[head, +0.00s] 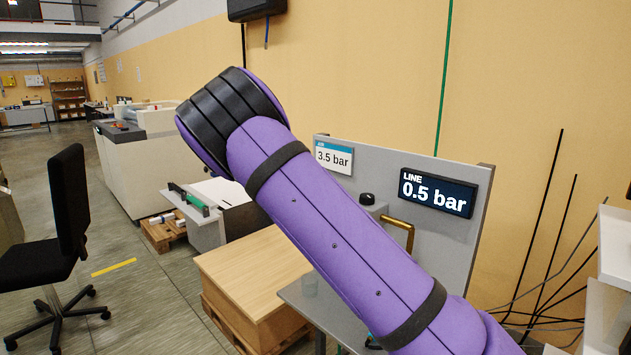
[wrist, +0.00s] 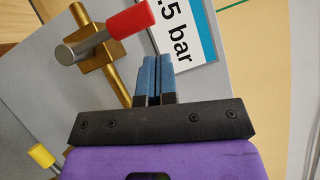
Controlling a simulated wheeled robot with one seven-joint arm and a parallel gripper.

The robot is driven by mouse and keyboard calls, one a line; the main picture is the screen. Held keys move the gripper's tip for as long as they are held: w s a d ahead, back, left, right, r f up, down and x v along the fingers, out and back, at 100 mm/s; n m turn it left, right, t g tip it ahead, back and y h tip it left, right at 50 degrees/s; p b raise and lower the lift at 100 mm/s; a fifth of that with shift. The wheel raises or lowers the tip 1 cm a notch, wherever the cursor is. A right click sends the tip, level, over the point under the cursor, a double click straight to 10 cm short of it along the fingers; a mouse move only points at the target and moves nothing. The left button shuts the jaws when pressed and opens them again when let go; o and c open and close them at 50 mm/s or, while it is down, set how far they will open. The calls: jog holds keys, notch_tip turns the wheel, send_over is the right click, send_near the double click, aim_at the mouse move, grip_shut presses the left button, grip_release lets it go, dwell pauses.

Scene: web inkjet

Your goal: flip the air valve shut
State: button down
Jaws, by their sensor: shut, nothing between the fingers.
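The air valve shows in the wrist view as a brass block (wrist: 97,38) on a brass pipe (wrist: 117,78), with a red grip (wrist: 130,18) on one side and a grey metal cylinder (wrist: 80,47) on the other. The red grip lies roughly crosswise to the pipe in this view. My gripper (wrist: 155,62) has blue fingers, which are together and empty. Their tips show just below and right of the red grip; I cannot tell whether they touch it. In the head view my purple arm hides the valve and gripper.
The grey panel (head: 440,230) carries a "3.5 bar" label (head: 333,156) and a display (head: 437,193) reading "LINE 0.5 bar". A brass pipe (head: 402,224) and black knob (head: 367,199) stand beside my arm. A yellow-tipped part (wrist: 42,155) is at lower left. A wooden box (head: 250,265) stands left.

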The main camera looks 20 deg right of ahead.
jog(key=r+v, duration=0.1)
jog(key=v, duration=0.9)
jog(key=shift+s, duration=0.4)
jog(key=shift+d, duration=0.1)
jog(key=s+d+r+m+g+y, duration=0.15)
jog(key=s+d+m+g, duration=0.4)
jog(key=s+m, duration=0.55)
jog(key=s+d+r+m+g+y, duration=0.1)
jog(key=s+d+r+m+g, duration=0.35)
jog(key=s+m, duration=0.75)
jog(key=s+a+r+m+y, duration=0.2)
jog(key=s+a+m+y, duration=0.1)
jog(key=s+m, duration=0.3)
jog(key=s+a+r+m+y, duration=0.2)
jog(key=s+a+m+y, duration=0.1)
jog(key=s+a+m, duration=0.2)
jog(key=s+a+r+m+t+y, duration=0.1)
jog(key=s+a+m+y, duration=0.3)
jog(key=s+m, duration=0.4)
jog(key=shift+s+r+m, duration=0.4)
jog(key=shift+m, duration=0.4)
